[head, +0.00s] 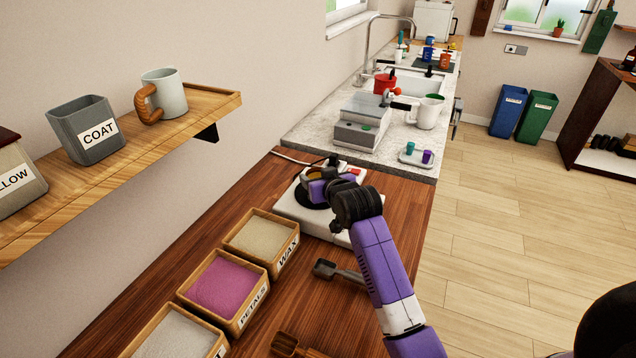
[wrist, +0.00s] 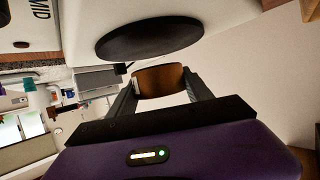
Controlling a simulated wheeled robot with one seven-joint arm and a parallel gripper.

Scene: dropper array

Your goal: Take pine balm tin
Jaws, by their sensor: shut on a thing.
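A small amber-brown round vessel, which I take for the pine balm tin (wrist: 160,80), is between the two fingers of my gripper (wrist: 162,90) in the wrist view. No label on it can be read. My gripper is shut on it. In the head view my gripper (head: 318,188) is over the white hot plate unit (head: 290,207), and the vessel's brown top shows there (head: 315,173), partly hidden by the gripper. The black heating disc (wrist: 150,36) is close to the vessel in the wrist view; I cannot tell whether they touch.
Wooden boxes marked WAX (head: 262,233) and PETALS (head: 228,285) stand on the wooden counter, with a dark scoop (head: 338,271) beside them. A grey scale-like device (head: 362,125) and a white mug (head: 426,113) stand beyond. A wall shelf (head: 75,190) is at left.

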